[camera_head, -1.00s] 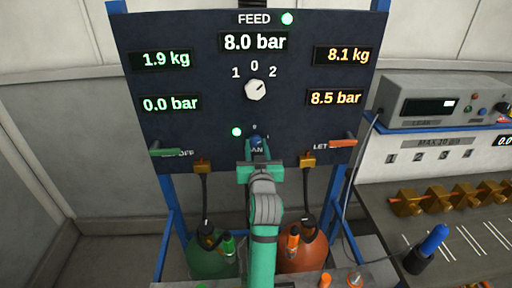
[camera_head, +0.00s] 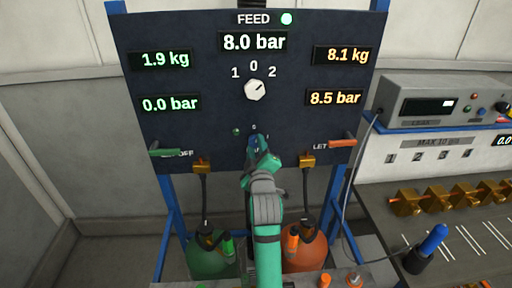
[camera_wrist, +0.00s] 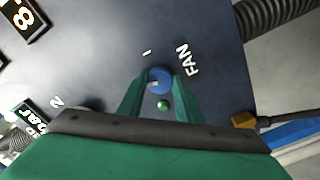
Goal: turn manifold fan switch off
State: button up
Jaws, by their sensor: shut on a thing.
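The fan switch is a blue knob (camera_head: 252,141) low in the middle of the dark panel, partly hidden by my gripper (camera_head: 257,150). In the wrist view the blue knob (camera_wrist: 159,80) sits between the two green fingers of my gripper (camera_wrist: 160,84), which are shut on it. My gripper is turned at a slant to the panel. The small round lamp (camera_head: 236,132) beside the knob is dull green and unlit; the lamp also shows in the wrist view (camera_wrist: 163,106). The "FAN" label (camera_wrist: 187,60) is readable in the wrist view.
A white selector knob (camera_head: 256,90) marked 1, 0, 2 sits above. A green lever (camera_head: 165,153) and an orange lever (camera_head: 342,143) flank the fan switch. Hoses run down to a green tank (camera_head: 210,258) and an orange tank (camera_head: 305,252). A bench with brass fittings (camera_head: 435,200) stands at right.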

jog(key=shift+n, duration=2.2)
jog(key=o, duration=1)
jog(key=shift+o, duration=0.2)
jog(key=s+d, duration=0.1)
jog(key=s, duration=1)
jog(key=shift+d, duration=0.1)
jog(key=shift+w, duration=0.1)
